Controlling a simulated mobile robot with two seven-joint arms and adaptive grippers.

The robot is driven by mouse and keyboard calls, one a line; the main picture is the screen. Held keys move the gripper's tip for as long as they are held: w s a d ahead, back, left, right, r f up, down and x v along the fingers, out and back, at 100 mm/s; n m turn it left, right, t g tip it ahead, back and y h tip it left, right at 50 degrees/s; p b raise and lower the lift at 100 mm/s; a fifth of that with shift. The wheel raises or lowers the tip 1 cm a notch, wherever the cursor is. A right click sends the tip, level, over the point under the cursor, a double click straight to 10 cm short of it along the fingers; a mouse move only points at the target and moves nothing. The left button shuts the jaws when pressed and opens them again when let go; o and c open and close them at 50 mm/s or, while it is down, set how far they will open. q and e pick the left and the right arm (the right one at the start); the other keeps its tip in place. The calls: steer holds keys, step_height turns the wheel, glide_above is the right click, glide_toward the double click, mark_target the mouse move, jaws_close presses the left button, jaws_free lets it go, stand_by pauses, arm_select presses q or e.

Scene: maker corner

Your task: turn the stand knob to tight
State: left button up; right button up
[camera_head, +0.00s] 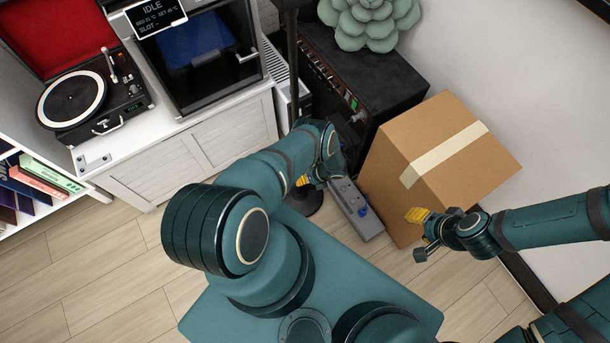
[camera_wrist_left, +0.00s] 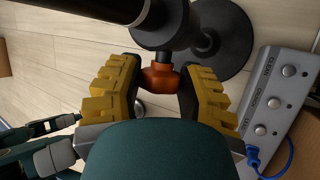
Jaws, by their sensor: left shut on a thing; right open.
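The stand is a black pole (camera_head: 291,60) rising from a round black base (camera_head: 308,202). In the left wrist view, the stand's dark collar (camera_wrist_left: 160,25) carries an orange-red knob (camera_wrist_left: 161,77). My left gripper (camera_wrist_left: 161,80) has its yellow fingers on either side of the knob, shut on it. In the head view, my left gripper (camera_head: 312,180) is low beside the pole and its own arm hides the knob. My right gripper (camera_head: 424,232) is open and empty, in front of the cardboard box.
A grey pedal board (camera_head: 356,208) with a blue cable lies right of the stand base; it also shows in the left wrist view (camera_wrist_left: 285,95). A cardboard box (camera_head: 405,150) and a black amplifier (camera_head: 375,85) stand behind. A white cabinet (camera_head: 180,150) is at the left.

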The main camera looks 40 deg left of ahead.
arm_select(q)
steer(key=shift+a+g+y, duration=0.1)
steer(key=shift+g+y, duration=0.2)
steer(key=shift+g, duration=0.1)
stand_by(0.3)
steer(key=o, duration=1.2)
steer(key=shift+r, duration=0.1)
steer(key=v, duration=1.2)
